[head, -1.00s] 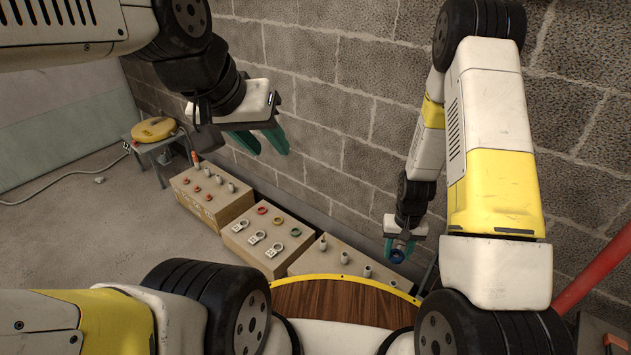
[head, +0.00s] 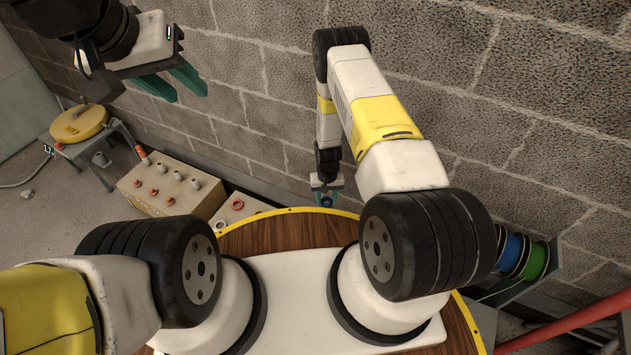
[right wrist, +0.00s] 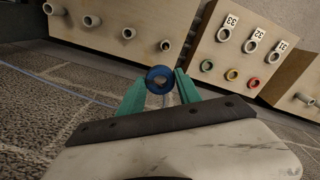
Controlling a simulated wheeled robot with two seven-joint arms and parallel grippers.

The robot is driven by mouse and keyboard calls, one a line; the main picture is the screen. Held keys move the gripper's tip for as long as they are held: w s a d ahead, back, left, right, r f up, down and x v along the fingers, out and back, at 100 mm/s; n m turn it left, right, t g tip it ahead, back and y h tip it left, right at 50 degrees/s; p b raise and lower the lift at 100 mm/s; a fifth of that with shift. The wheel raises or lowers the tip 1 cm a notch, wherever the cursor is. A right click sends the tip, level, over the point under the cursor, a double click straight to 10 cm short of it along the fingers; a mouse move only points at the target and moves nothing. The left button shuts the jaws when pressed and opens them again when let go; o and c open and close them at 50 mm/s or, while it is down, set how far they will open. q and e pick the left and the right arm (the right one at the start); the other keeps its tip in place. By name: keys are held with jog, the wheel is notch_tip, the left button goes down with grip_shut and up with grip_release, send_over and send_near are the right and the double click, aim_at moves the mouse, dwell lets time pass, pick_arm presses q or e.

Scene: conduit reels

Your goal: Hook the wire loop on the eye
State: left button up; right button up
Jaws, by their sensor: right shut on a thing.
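I cannot tell which part is the eye. A thin blue line (right wrist: 70,90) runs across the floor. My left gripper (head: 187,96) is open and empty at upper left.
Blue (head: 509,253) and green (head: 536,261) reels stand in a rack at the right. A box with stubs and red rings (head: 170,184) stands at left, near a small table (head: 75,146) with a yellow reel (head: 79,123). The block wall is close behind my right arm.

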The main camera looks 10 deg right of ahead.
jog(key=shift+s+a+f, duration=0.1)
jog(key=shift+a+f, duration=0.2)
jog(key=shift+f, duration=2.3)
jog(key=shift+s+a+f, duration=0.15)
jog(key=shift+a+f, duration=0.1)
jog(key=shift+f, duration=2.35)
jog(key=shift+s+a+f, duration=0.1)
jog(key=shift+a+f, duration=0.2)
jog(key=shift+f, duration=2.3)
jog(key=o, duration=1.9)
jog(key=shift+r, duration=5.05)
